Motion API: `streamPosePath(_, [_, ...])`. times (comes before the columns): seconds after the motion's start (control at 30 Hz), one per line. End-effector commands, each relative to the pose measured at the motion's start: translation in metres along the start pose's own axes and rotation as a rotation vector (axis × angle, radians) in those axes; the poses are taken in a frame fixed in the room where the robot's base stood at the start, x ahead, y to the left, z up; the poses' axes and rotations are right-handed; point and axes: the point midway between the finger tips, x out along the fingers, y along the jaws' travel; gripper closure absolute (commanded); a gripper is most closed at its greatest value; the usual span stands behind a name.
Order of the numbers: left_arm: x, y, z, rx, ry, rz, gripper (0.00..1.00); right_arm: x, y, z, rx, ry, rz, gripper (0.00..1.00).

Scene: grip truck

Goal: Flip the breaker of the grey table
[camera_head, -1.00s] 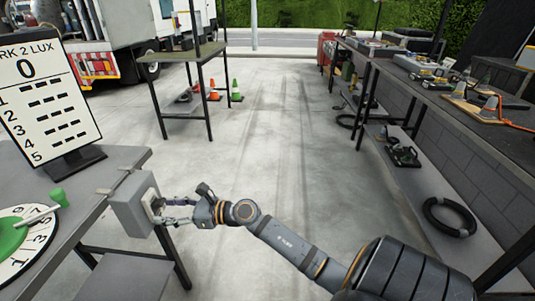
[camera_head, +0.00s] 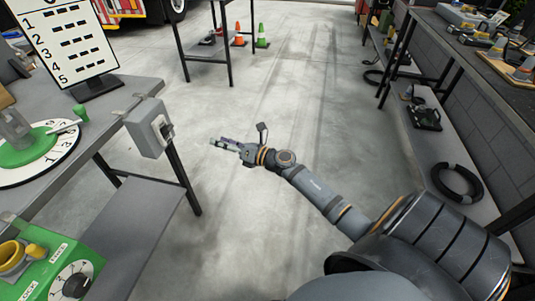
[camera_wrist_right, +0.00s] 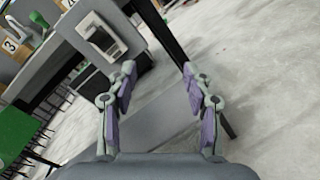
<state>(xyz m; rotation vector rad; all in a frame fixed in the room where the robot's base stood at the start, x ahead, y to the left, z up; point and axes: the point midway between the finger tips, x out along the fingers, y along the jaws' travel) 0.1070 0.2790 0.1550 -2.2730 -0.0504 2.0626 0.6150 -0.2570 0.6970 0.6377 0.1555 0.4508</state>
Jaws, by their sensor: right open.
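The grey table (camera_head: 125,80) stands at the left in the head view. A light grey breaker box (camera_head: 149,128) is fixed at its right edge, with a dark switch (camera_head: 166,130) on its right face. The breaker also shows in the right wrist view (camera_wrist_right: 96,35), up and left of the fingers, with its switch facing the camera. My right gripper (camera_head: 219,143) is to the right of the breaker, apart from it. In the right wrist view its two fingers (camera_wrist_right: 158,92) are spread and empty. My left gripper is not in view.
A scoreboard (camera_head: 68,40) and a green-and-white dial (camera_head: 30,150) sit on the grey table. A green box with a knob (camera_head: 60,265) is at lower left. A long workbench (camera_head: 480,110) lines the right. Open floor (camera_head: 290,110) lies between.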

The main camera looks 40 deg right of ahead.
Motion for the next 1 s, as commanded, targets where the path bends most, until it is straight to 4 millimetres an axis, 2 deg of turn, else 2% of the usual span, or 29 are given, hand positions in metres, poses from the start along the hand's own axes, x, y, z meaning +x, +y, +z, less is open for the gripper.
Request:
streamPosePath(0.03, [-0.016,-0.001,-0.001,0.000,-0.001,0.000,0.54,-0.004,-0.007,0.002,0.086,-0.010,-0.036,0.49])
streamPosePath(0.1, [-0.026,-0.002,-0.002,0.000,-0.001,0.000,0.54,-0.010,-0.022,-0.003,0.207,-0.030,-0.085,0.49])
streamPosePath(0.27, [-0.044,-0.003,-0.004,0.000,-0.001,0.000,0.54,-0.025,-0.052,-0.018,0.425,-0.072,-0.181,0.49])
streamPosePath(0.5, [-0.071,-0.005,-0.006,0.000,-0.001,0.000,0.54,-0.056,-0.090,-0.050,0.738,-0.145,-0.337,0.49])
streamPosePath(0.8, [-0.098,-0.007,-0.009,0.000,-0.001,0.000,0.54,-0.099,-0.121,-0.091,1.033,-0.237,-0.509,0.49])
streamPosePath(1.0, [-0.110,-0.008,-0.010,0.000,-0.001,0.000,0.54,-0.125,-0.133,-0.116,1.173,-0.290,-0.600,0.49])
